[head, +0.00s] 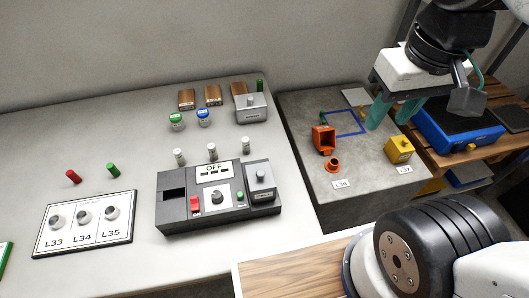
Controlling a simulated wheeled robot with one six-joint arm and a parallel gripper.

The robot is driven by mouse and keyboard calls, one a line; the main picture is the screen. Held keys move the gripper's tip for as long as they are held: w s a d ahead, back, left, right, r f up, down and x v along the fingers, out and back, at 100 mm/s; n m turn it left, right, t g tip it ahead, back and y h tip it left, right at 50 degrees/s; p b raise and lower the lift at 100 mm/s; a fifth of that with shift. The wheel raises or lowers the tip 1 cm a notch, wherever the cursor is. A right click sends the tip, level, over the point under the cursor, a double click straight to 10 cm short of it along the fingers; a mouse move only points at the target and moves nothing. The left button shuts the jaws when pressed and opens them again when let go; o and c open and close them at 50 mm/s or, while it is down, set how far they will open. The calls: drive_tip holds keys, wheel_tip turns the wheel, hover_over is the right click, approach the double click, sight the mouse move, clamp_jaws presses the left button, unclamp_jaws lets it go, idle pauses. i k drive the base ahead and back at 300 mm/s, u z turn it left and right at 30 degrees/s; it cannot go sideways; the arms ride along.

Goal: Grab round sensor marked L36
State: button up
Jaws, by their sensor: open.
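A small round orange sensor (333,164) sits on the grey block on the right, just above the white L36 label (342,184). A larger orange boxy part (323,139) stands right behind it. A yellow part (399,150) sits to the right, above the L37 label (404,169). My gripper (393,113) has teal fingers spread apart with nothing between them. It hangs above the right part of the grey block, behind and to the right of the round sensor, apart from it.
A blue square outline (344,123) marks the grey block (300,105). A blue case (455,125) lies on the wooden table at right. On the left counter stand a grey control device (218,196), a board labelled L33 to L35 (84,222), and several vials and brown blocks.

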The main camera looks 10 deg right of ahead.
sight(177, 153)
drive_tip(key=u, duration=0.1)
drive_tip(key=k, duration=0.95)
drive_tip(key=u, duration=0.65)
drive_tip(key=i, duration=1.05)
